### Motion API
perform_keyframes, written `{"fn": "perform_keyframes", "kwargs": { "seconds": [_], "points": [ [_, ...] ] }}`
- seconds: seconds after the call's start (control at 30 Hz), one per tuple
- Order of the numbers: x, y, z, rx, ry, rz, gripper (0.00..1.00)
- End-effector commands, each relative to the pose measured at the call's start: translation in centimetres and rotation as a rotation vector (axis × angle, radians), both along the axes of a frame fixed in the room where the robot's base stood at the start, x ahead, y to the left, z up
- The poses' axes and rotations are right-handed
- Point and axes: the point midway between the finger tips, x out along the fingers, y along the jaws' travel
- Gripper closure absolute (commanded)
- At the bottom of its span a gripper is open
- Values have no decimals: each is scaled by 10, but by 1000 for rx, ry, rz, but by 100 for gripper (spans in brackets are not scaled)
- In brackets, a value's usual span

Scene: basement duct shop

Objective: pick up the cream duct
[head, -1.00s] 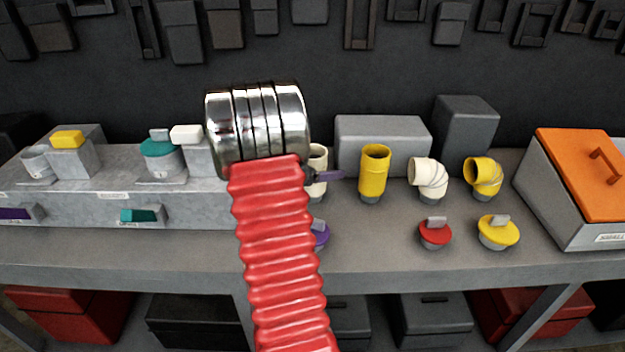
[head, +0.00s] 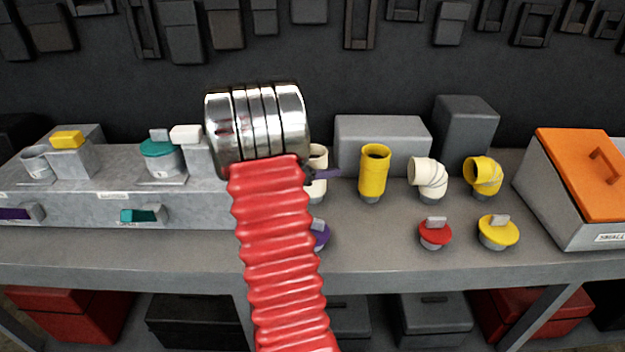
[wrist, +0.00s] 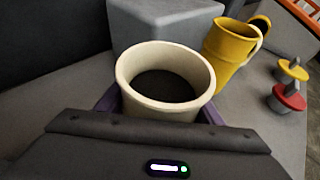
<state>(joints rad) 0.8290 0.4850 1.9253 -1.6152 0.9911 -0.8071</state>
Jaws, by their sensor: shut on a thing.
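The cream duct (head: 318,160) is a straight, upright, open-topped tube on the bench, partly hidden behind my arm in the head view. In the wrist view the cream duct (wrist: 140,102) stands between my purple jaws, with its round rim and dark inside showing. My gripper (wrist: 160,112) is shut on it, one finger at each side. In the head view one purple finger of my gripper (head: 325,174) shows at the duct's right side. The duct's foot is mostly hidden, and I cannot tell whether it is clear of its base.
A yellow straight duct (head: 374,172) stands close on the right. Beyond it are a cream elbow (head: 428,178), a yellow elbow (head: 484,175), a red cap (head: 435,235) and a yellow cap (head: 498,232). A grey block (head: 383,140) stands behind. A purple cap (head: 321,236) sits in front.

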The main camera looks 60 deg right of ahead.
Motion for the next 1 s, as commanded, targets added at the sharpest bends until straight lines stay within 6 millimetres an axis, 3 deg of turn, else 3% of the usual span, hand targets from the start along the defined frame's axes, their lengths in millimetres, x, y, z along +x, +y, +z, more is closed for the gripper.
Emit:
{"fn": "perform_keyframes", "kwargs": {
  "seconds": [0.17, 0.57, 1.0],
  "points": [
    [0, 0, 0, 0, 0, 0, 68],
    [1, -1, 11, -2, 0, 1, 68],
    [0, 0, 81, -4, -3, 0, 68]
  ]
}}
